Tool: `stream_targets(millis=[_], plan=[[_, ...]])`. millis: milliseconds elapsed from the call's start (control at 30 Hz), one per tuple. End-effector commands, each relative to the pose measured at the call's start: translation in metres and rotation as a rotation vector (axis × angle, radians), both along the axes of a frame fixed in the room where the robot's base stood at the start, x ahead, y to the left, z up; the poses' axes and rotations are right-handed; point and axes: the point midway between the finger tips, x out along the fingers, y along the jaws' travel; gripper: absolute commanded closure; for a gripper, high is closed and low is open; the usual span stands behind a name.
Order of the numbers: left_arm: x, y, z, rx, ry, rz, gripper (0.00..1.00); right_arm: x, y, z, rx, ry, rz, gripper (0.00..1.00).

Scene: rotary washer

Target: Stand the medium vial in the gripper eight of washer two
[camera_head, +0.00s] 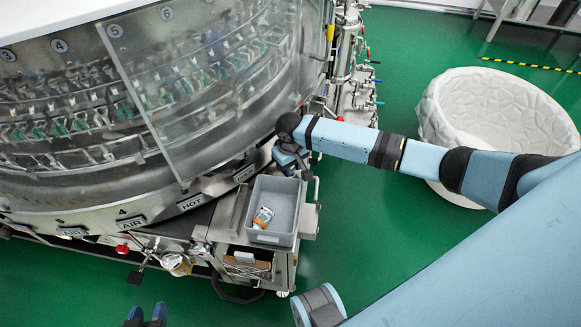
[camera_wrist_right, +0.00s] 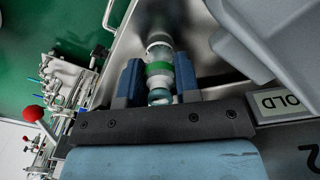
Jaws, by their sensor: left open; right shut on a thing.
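The washer (camera_head: 95,185) is a large round machine with clear numbered panels and rows of small grippers behind them. I cannot tell which of those is gripper eight. My right gripper (camera_head: 290,158) is beside the washer's lower right rim. In the right wrist view its blue fingers (camera_wrist_right: 160,82) are shut on a clear vial (camera_wrist_right: 159,68) with a green band and a pale top. The vial cannot be made out in the head view. My left gripper (camera_head: 147,314) is at the bottom edge, open and empty, with only its fingertips showing.
A grey bin (camera_head: 287,187) holding small white and orange items (camera_head: 263,217) stands on a metal cart below my right gripper. Pipes and valves (camera_head: 362,85) rise behind it. A white round basin (camera_head: 440,90) is at the right.

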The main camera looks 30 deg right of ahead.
Motion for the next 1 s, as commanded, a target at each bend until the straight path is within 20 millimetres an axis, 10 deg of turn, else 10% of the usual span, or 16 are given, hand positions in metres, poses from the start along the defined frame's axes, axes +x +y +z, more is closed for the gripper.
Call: stream_targets(millis=[333, 367, 467, 767, 1000], plan=[[0.001, -0.001, 0.008, -0.004, -0.009, -0.001, 0.57, 0.000, 0.000, -0.003, 0.001, 0.000, -0.001, 0.92], [0.001, -0.001, 0.007, -0.004, -0.010, -0.001, 0.57, 0.001, 0.000, -0.003, 0.001, -0.001, 0.000, 0.63], [0.001, -0.001, 0.007, -0.004, -0.009, -0.001, 0.57, 0.001, 0.000, -0.002, 0.001, -0.001, 0.000, 0.45], [0.000, 0.000, 0.001, -0.001, -0.003, -0.002, 0.57, 0.001, 0.000, 0.000, 0.000, -0.002, 0.001, 0.45], [0.000, 0.000, 0.011, 0.002, -0.002, -0.002, 0.57, 0.001, 0.001, 0.038, 0.002, -0.004, 0.001, 0.45]])
